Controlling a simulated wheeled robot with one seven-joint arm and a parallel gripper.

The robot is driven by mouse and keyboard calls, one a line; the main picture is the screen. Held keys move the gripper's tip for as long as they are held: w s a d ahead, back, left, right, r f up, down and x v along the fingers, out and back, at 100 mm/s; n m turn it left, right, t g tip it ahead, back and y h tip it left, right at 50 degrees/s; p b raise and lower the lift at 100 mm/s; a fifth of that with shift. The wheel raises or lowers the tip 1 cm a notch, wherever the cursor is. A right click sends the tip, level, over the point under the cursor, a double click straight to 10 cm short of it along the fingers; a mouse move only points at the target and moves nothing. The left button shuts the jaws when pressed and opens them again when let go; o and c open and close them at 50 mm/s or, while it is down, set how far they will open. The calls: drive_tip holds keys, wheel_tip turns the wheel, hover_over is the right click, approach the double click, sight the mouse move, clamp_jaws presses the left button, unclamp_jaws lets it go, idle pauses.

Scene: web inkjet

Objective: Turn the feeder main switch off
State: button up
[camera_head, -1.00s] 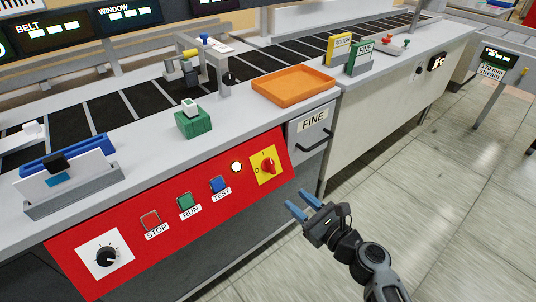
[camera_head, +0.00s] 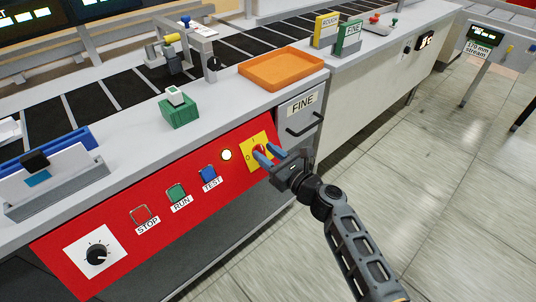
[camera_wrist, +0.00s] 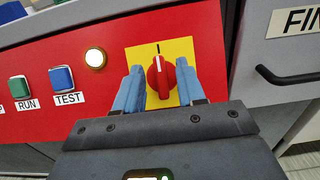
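The feeder main switch is a red rotary knob (camera_wrist: 161,77) on a yellow plate (camera_wrist: 183,47) at the right end of the red panel (camera_head: 110,235). In the wrist view its white pointer line stands upright, toward the "I" mark above it. My gripper (camera_head: 266,155) is at the switch; in the wrist view its two blue fingers (camera_wrist: 160,88) are open, one on each side of the knob, with narrow gaps showing. In the head view the fingers hide most of the knob. The "O" mark is covered by the left finger in the wrist view.
A lit round lamp (camera_head: 226,155) and the TEST (camera_head: 208,173), RUN (camera_head: 176,193) and STOP (camera_head: 142,215) buttons lie left of the switch. A black dial (camera_head: 97,255) is farther left. The FINE drawer's black handle (camera_head: 306,124) juts out to the right. An orange tray (camera_head: 281,70) stands above.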

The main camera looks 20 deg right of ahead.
drive_tip(key=shift+c, duration=0.2)
clamp_jaws()
drive_tip(key=shift+n+y, duration=0.3)
drive_tip(key=shift+n, duration=0.1)
drive_tip(key=n+y+b, duration=0.1)
drive_tip(key=n, duration=0.1)
drive_tip(key=n+g+y+b, duration=0.1)
drive_tip(key=n, duration=0.2)
drive_tip(key=shift+d+f+g, duration=0.1)
drive_tip(key=shift+g, duration=0.2)
drive_tip(key=n+g+y, duration=0.1)
drive_tip(key=n, duration=0.2)
drive_tip(key=n+g+y, duration=0.1)
drive_tip(key=n, duration=0.1)
drive_tip(key=shift+n+g+b, duration=0.3)
drive_tip(key=shift+n+b, duration=0.1)
drive_tip(key=shift+r+n+g+p, duration=0.15)
drive_tip(key=shift+n+g, duration=0.6)
drive_tip(key=shift+n, duration=0.9)
drive_tip(key=shift+n+g+p, duration=0.2)
drive_tip(key=shift+n+g, duration=0.6)
drive_tip(key=shift+n, duration=0.8)
drive_tip(key=shift+r+n+g+p, duration=0.15)
drive_tip(key=shift+n+g, duration=0.6)
drive_tip(key=shift+n, duration=0.9)
drive_tip(key=shift+f, duration=0.15)
